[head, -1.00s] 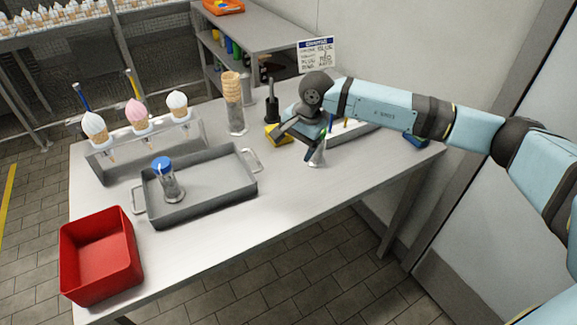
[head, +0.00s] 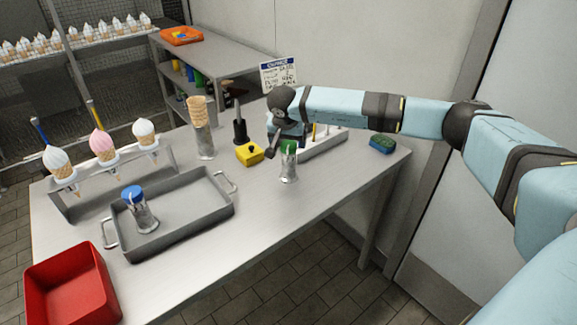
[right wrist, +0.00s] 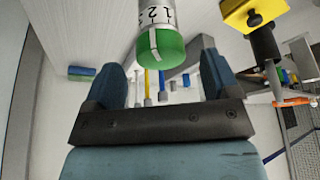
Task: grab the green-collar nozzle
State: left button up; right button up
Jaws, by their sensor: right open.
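The green-collar nozzle (head: 289,164) stands on the metal table, a clear-grey body with a green collar on top. In the right wrist view the nozzle (right wrist: 163,42) shows at the top centre, its green collar towards my fingers and dark marks on its body. My right gripper (head: 274,143) is open and empty, just behind and left of the collar in the head view. In the wrist view its two fingers (right wrist: 160,82) are spread wide, and the collar lies a little beyond the gap; I cannot tell whether they touch. My left gripper is not in view.
A blue-collar nozzle (head: 142,214) stands in the grey tray (head: 190,222). A yellow block (head: 249,154), a dark upright tool (head: 239,126) and a cone stack (head: 202,125) are left of the gripper. A low grey holder (head: 325,146) and a sponge (head: 382,144) are right.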

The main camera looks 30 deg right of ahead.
aim_at(289, 164)
jog(key=x, duration=0.5)
jog(key=shift+s+a, duration=0.1)
jog(key=shift+a, duration=0.05)
jog(key=c, duration=1.5)
